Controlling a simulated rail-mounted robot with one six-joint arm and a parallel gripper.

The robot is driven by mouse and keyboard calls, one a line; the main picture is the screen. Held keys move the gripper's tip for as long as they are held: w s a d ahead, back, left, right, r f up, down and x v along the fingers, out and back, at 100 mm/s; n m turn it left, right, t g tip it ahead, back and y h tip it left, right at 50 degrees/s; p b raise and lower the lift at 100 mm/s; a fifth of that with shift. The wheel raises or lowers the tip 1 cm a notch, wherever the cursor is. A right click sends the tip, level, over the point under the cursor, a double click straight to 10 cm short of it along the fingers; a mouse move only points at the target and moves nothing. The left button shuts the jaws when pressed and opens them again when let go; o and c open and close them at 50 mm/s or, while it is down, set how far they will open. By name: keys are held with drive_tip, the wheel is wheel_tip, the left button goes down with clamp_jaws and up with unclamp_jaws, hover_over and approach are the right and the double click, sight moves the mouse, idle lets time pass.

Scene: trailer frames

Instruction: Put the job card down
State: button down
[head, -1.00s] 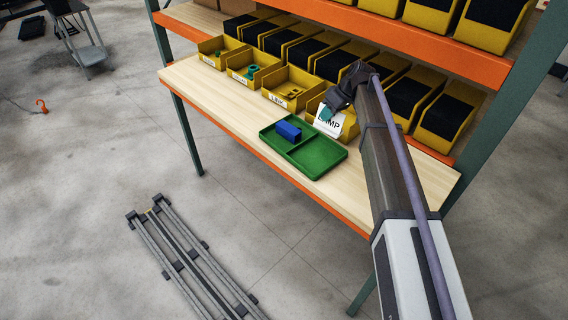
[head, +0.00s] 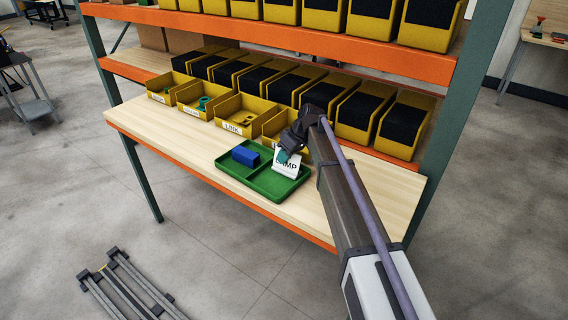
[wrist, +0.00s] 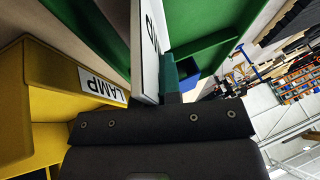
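The job card (head: 288,165) is white with black lettering, partly covered by my gripper, ending in "MP". My gripper (head: 285,155) is shut on its upper part. The card stands tilted over the right compartment of the green tray (head: 267,190); I cannot tell whether its lower edge touches the tray floor. In the wrist view the card (wrist: 146,50) shows nearly edge-on beside a teal fingertip (wrist: 170,75), with the green tray (wrist: 215,25) beyond. A blue block (head: 245,156) lies in the tray's left compartment.
Yellow bins stand in a row behind the tray, including the LINK bin (head: 240,117) and the LAMP bin (wrist: 40,90), which is close to my gripper. The wooden shelf top (head: 180,133) is bare left of the tray.

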drive_tip(key=c, duration=1.3)
unclamp_jaws()
drive_tip(key=shift+r+p, duration=0.35)
drive_tip(key=shift+r, duration=0.1)
drive_tip(key=p+v, duration=1)
drive_tip(key=v, duration=0.1)
drive_tip(key=s+d+m+h, duration=0.2)
drive_tip(key=s+d, duration=0.3)
drive_tip(key=s, duration=0.6)
drive_tip(key=s+d+f+m+h, duration=0.1)
drive_tip(key=s+d+m, duration=0.4)
drive_tip(key=s, duration=0.6)
drive_tip(key=s+d+f+m+h, duration=0.1)
drive_tip(key=s+d+m, duration=0.3)
drive_tip(key=s, duration=0.7)
drive_tip(key=shift+d+h, duration=0.8)
drive_tip(key=shift+d, duration=0.35)
